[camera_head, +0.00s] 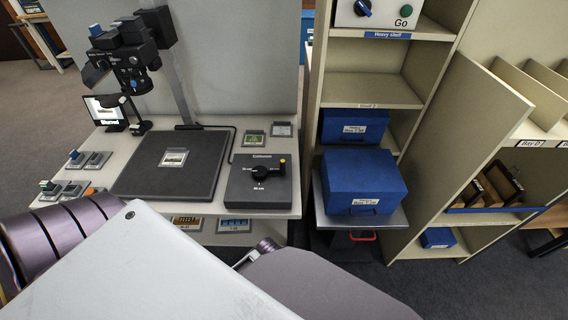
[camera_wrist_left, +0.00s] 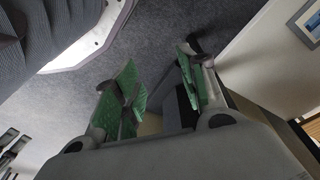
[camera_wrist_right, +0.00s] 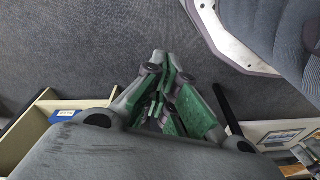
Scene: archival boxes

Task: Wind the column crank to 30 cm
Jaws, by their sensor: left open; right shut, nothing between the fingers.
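The column crank box (camera_head: 255,190) is a dark block labelled "Column cm" at the right end of the copy stand table. On it are a black crank (camera_head: 261,173) with a small yellow-orange knob (camera_head: 281,161), which points to the upper right. The scale marks around it are too small to read surely. The stand's column (camera_head: 181,95) rises behind and carries the camera (camera_head: 130,65). My left gripper (camera_wrist_left: 158,68) is open and empty over the floor. My right gripper (camera_wrist_right: 165,65) is shut and empty over the floor. Neither gripper shows in the head view.
A black baseboard (camera_head: 140,185) holds a small picture. A screen (camera_head: 108,113) reads "Blurred". Small switches (camera_head: 75,185) stand at the table's left. To the right are blue boxes (camera_head: 362,180) and shelves (camera_head: 370,90). My arm parts cover the lower front.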

